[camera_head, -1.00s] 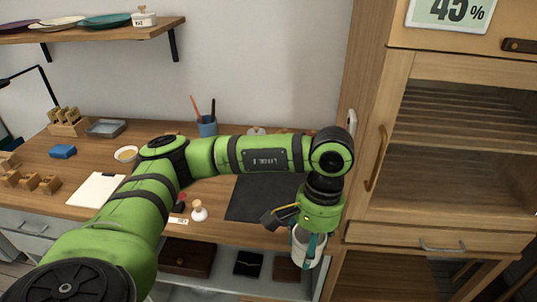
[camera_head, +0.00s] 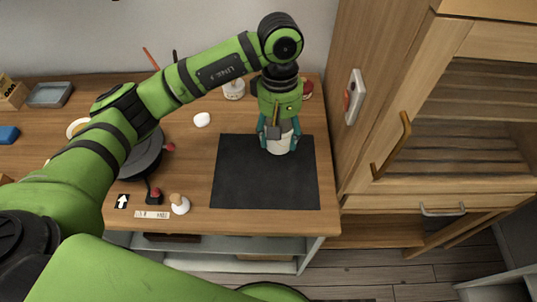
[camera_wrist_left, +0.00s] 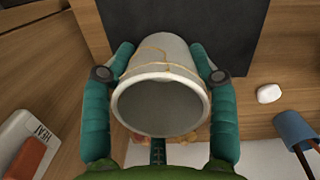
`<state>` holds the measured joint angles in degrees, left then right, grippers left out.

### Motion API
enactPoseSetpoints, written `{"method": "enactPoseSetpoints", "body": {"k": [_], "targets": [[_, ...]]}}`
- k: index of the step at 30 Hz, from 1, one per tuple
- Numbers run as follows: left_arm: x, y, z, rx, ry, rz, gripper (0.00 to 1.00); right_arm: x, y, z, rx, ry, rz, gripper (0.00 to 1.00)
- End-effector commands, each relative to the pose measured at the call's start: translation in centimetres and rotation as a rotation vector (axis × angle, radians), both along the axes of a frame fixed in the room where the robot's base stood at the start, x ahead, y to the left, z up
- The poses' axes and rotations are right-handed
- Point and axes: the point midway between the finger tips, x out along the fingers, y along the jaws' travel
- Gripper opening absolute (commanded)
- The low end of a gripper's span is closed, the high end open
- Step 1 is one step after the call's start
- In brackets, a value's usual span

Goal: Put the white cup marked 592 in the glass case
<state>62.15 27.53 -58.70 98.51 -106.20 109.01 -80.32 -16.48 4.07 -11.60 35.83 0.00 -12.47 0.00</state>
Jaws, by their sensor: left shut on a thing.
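My left gripper (camera_head: 278,132) is shut on a white cup (camera_head: 279,147) over the upper right part of the black mat (camera_head: 262,190). In the left wrist view the cup (camera_wrist_left: 160,85) sits between the two teal fingers, with thin gold seams on its side and its open mouth facing the camera. I cannot read a number on it. I cannot tell whether its base touches the mat. The wooden cabinet (camera_head: 490,100) at right has a slatted interior and a brass handle (camera_head: 393,146); its door looks shut. My right gripper is not in view.
A wall switch box (camera_head: 353,97) is on the cabinet's side. A jar (camera_head: 233,89), a white lump (camera_head: 202,119), a dark round turntable (camera_head: 142,155) and a small stamp (camera_head: 180,203) stand on the desk. The mat's front part is clear.

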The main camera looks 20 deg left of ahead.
Motion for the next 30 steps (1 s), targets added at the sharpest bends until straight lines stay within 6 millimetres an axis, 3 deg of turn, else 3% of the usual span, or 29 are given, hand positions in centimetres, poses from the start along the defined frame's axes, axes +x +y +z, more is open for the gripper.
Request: {"method": "enactPoseSetpoints", "body": {"k": [9,20,30], "targets": [[0.0,-0.1,-5.1,0.001,0.006,0.019,0.20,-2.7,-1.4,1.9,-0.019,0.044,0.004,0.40],[-0.1,-0.1,-9.0,0.002,0.006,0.018,0.20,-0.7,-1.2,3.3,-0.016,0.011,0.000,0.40],[0.0,-0.1,-9.7,0.001,0.001,0.014,0.20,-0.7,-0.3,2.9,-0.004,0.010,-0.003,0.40]]}}
